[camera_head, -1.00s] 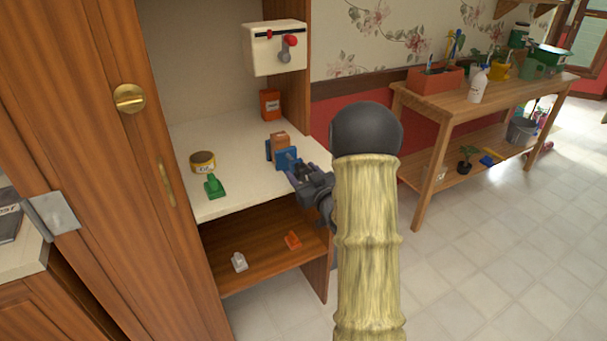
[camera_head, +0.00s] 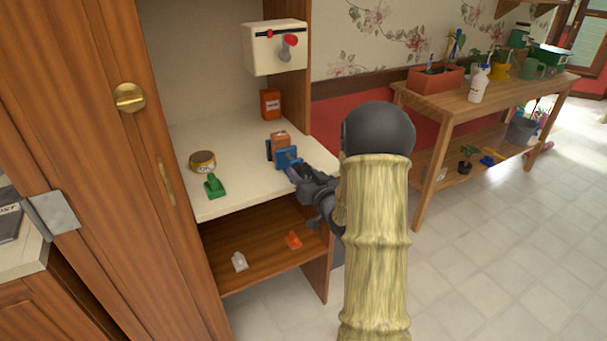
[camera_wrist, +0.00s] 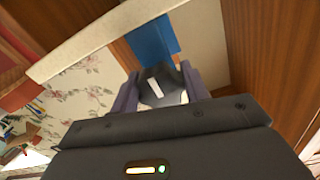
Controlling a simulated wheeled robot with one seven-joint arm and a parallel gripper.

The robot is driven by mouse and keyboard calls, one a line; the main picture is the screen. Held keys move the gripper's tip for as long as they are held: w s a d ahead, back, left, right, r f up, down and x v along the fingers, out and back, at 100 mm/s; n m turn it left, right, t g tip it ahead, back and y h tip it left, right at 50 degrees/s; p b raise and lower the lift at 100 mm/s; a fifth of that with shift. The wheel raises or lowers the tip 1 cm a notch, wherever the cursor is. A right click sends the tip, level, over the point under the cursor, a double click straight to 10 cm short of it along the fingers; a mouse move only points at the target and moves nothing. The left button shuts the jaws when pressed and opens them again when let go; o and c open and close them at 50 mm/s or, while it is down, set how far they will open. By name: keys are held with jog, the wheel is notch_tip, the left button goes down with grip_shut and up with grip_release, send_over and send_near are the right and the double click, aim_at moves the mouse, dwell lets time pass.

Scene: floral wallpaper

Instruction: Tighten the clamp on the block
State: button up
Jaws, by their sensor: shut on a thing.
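A brown block (camera_head: 280,139) stands on the white shelf, held in a clamp with a blue jaw (camera_head: 287,157) on its near side and a dark part on its far left side. My gripper (camera_head: 293,171) reaches in from the right at the clamp's near end. In the wrist view my gripper's two purple fingers (camera_wrist: 160,92) are shut on the clamp's dark grey handle (camera_wrist: 163,84), which has a white mark. The blue jaw (camera_wrist: 152,40) shows just beyond the handle. Whether the jaw presses on the block is hard to tell.
On the white shelf (camera_head: 235,203) are a yellow tin (camera_head: 203,162), a green tool (camera_head: 214,187) and an orange-red can (camera_head: 271,104). A white box (camera_head: 276,48) hangs above. A cabinet door (camera_head: 110,170) stands at the left. Small items lie on the lower shelf.

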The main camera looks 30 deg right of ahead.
jog(key=m, duration=0.3)
jog(key=shift+r+m+p, duration=0.15)
jog(key=shift+m+p, duration=0.2)
jog(key=shift+m, duration=0.05)
jog(key=shift+a+m+p, duration=0.1)
jog(key=shift+m+p, duration=0.5)
jog(key=shift+m, duration=1.2)
jog(key=o, duration=1)
jog(key=shift+s, duration=0.15)
jog(key=s+p, duration=0.2)
jog(key=s, duration=1)
jog(key=shift+d+p, duration=0.3)
